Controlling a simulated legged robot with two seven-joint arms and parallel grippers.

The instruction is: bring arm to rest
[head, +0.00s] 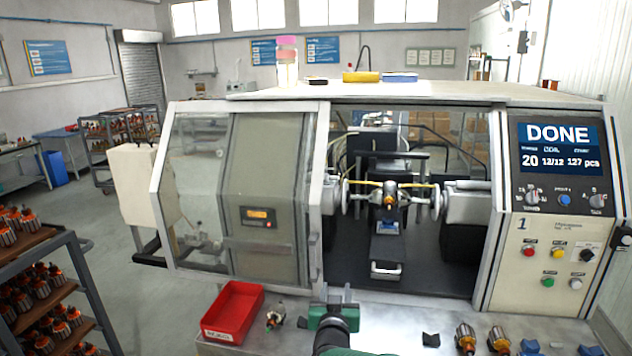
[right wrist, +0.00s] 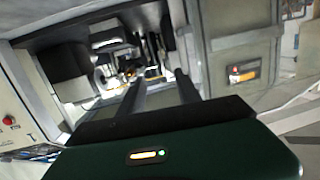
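My right gripper (head: 335,294) is in front of the winding machine (head: 507,220), over the front edge of the worktable. In the right wrist view its two dark fingers (right wrist: 160,78) stand apart with nothing between them, pointing toward the machine's opening. My left gripper is in neither view. Inside the machine, an armature (head: 389,194) with an orange end sits between the two winding heads. The machine's screen (head: 556,147) reads DONE, 12/12.
A red bin (head: 233,309) stands on the worktable left of my right gripper, with a loose armature (head: 275,317) beside it. Several armatures (head: 466,338) stand at the right. A rack of armatures (head: 45,300) is at the far left. The machine's glass door (head: 200,190) is slid left.

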